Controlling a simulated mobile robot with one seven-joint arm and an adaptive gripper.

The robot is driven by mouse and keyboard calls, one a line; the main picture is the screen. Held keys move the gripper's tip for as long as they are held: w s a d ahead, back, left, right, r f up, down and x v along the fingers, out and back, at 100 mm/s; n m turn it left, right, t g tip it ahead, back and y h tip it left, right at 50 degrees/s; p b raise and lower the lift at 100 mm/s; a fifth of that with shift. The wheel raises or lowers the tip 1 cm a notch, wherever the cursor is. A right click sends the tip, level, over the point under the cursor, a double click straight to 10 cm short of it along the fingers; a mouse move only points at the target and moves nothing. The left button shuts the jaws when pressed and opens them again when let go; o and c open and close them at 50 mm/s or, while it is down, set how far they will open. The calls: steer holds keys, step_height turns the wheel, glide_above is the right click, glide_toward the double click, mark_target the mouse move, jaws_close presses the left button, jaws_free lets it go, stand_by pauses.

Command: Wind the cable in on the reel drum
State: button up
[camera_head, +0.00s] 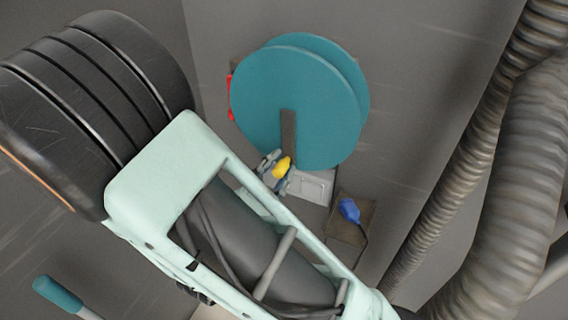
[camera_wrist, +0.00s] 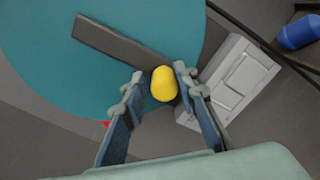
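The reel drum (camera_head: 290,95) is a pair of teal discs on the grey wall. A dark crank bar (camera_head: 288,135) runs down across its front face to a yellow knob (camera_head: 282,167) near the lower rim. In the wrist view the yellow knob (camera_wrist: 163,84) sits at the end of the dark bar (camera_wrist: 125,42). My gripper (camera_head: 275,173) is at the knob, with one finger on each side of it. In the wrist view a gap shows between the knob and the left finger; the right finger is very close or touching. No cable is visible on the drum.
A light grey box (camera_head: 312,186) is just below the drum. A blue plug-like piece (camera_head: 349,210) with a dark lead is at a brown panel to its right. Thick ribbed hoses (camera_head: 500,190) fill the right side. A red part (camera_head: 231,97) shows beside the drum's left edge.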

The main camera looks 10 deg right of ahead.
steer(key=p, duration=0.3)
steer(key=shift+s+d+r+p, duration=0.1)
steer(key=shift+r+p, duration=0.2)
steer(key=shift+r, duration=0.1)
steer(key=p, duration=0.3)
steer(key=shift+s+d+f, duration=0.1)
steer(key=shift+s+d, duration=0.25)
steer(key=shift+d, duration=0.05)
steer(key=shift+s+d+f+p, duration=0.2)
steer(key=shift+d+p, duration=0.1)
steer(key=shift+p, duration=0.6)
steer(key=shift+f, duration=0.2)
steer(key=s+d+r+p, duration=0.2)
steer(key=shift+d, duration=0.35)
steer(key=shift+s+d+p, duration=0.35)
steer(key=shift+d+p, duration=0.05)
steer(key=shift+p, duration=0.4)
steer(key=shift+f, duration=0.2)
